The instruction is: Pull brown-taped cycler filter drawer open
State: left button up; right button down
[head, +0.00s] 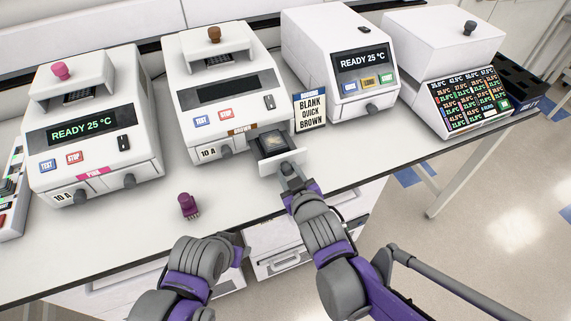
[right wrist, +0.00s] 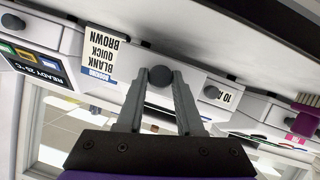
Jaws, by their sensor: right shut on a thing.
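The brown-taped cycler (head: 222,88) stands in the middle of the bench, with a brown knob on top and a dark display. Its filter drawer (head: 283,162) sticks out of the lower right front, open, with a dark-framed insert inside. My right gripper (head: 290,174) is at the drawer's front panel. In the right wrist view, the fingers are shut around the round dark drawer knob (right wrist: 160,76). My left gripper (head: 238,248) is low at the bench's front edge, apart from the cycler; its fingers are not clear.
A sign reading "BLANK QUICK BROWN" (head: 311,108) stands right of the drawer. A purple plug-like object (head: 188,205) lies on the bench, left of the drawer. The pink-taped cycler (head: 90,130) is at left, and a third cycler (head: 340,65) and a multi-readout device (head: 445,65) are at right.

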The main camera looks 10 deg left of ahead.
jog(key=c, duration=0.5)
grip_release()
jog(key=shift+c, duration=0.2)
jog(key=p+v, duration=0.2)
jog(key=v, duration=0.8)
jog(key=shift+s+d+r, duration=0.15)
jog(key=shift+s+r, duration=0.05)
jog(key=shift+s, duration=0.1)
